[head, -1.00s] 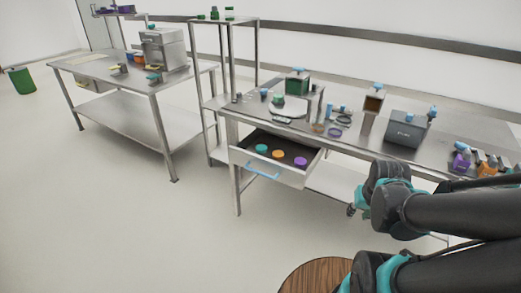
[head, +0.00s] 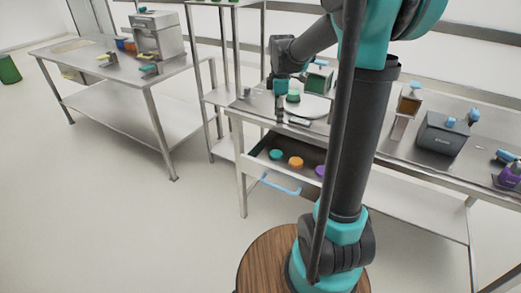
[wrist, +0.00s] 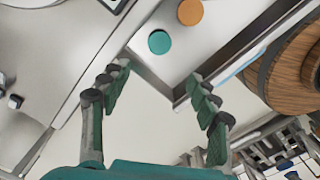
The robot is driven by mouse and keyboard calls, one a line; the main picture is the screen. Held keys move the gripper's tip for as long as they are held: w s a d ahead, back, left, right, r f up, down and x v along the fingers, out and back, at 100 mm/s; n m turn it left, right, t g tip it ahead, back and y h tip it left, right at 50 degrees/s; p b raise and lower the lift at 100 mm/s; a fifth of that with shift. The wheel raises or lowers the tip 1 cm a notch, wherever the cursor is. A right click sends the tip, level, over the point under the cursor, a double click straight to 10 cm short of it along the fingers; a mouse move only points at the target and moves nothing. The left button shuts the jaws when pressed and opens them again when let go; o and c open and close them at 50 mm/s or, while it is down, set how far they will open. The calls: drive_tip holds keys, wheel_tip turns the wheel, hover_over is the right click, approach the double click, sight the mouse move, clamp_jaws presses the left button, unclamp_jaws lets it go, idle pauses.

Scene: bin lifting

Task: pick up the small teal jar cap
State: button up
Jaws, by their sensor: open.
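The small teal jar cap (head: 276,155) lies in the open drawer (head: 255,171), at the left of an orange cap (head: 296,162). In the wrist view the teal cap (wrist: 159,42) shows ahead of my gripper (wrist: 160,72), a little beyond and between the fingertips. My fingers are spread open with nothing between them. In the head view my gripper (head: 280,108) hangs down above the table's left end, behind the drawer. The cap is apart from the fingers.
A purple cap (head: 320,171) sits in the drawer, partly hidden by my arm. The drawer has a blue handle (head: 281,184). Open floor lies in front.

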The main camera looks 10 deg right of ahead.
sight(276, 153)
wheel_tip(276, 153, down, 17)
drive_tip(key=shift+a+f, duration=0.1)
idle(0.7)
drive_tip(key=shift+c, duration=0.6)
drive_tip(key=c, duration=0.4)
